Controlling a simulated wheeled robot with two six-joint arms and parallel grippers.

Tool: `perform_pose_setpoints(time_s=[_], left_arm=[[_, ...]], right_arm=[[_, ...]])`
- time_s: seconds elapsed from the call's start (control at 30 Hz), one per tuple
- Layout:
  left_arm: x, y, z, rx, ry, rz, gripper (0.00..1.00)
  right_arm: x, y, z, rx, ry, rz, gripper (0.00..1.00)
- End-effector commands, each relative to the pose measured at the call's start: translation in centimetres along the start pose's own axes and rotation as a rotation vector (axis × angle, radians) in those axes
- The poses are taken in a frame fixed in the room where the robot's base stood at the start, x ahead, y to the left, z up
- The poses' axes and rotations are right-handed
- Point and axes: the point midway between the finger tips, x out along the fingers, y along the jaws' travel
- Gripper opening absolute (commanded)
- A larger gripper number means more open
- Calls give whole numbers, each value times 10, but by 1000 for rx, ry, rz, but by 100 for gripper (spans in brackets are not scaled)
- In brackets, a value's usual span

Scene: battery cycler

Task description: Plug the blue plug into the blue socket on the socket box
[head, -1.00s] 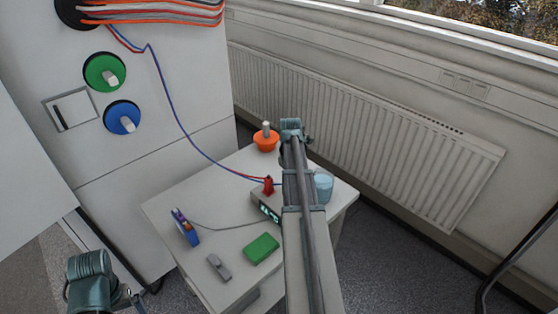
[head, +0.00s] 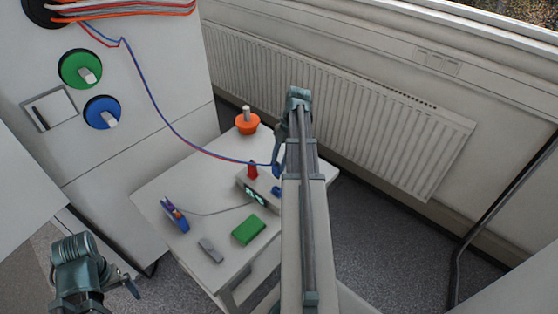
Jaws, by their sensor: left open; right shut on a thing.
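The socket box (head: 248,186) is a grey box with a lit display, standing on the small white table. A red plug (head: 253,171) stands upright in its top. A blue socket (head: 276,190) shows on the box beside my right arm. My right gripper (head: 279,158) points down above the right part of the box, shut on the blue plug (head: 276,170) at the end of the blue cable. The plug appears just above the blue socket; my arm partly hides it, and I cannot tell if they touch. My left gripper (head: 132,289) is open and empty at the lower left, away from the table.
Red and blue cables (head: 160,112) hang from the cabinet (head: 150,60). A radiator (head: 340,110) stands behind.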

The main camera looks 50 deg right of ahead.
Motion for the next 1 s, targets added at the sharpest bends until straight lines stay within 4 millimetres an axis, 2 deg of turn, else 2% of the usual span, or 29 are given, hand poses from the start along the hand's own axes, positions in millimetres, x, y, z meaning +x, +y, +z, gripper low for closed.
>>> perform_pose_setpoints(time_s=[0.5, 1.0], left_arm=[[47, 4, -3, -1, 0, 0, 100], [51, 5, -3, -1, 0, 0, 100]], right_arm=[[44, 0, 18, 0, -1, 0, 0], [48, 0, 20, 1, -1, 0, 0]])
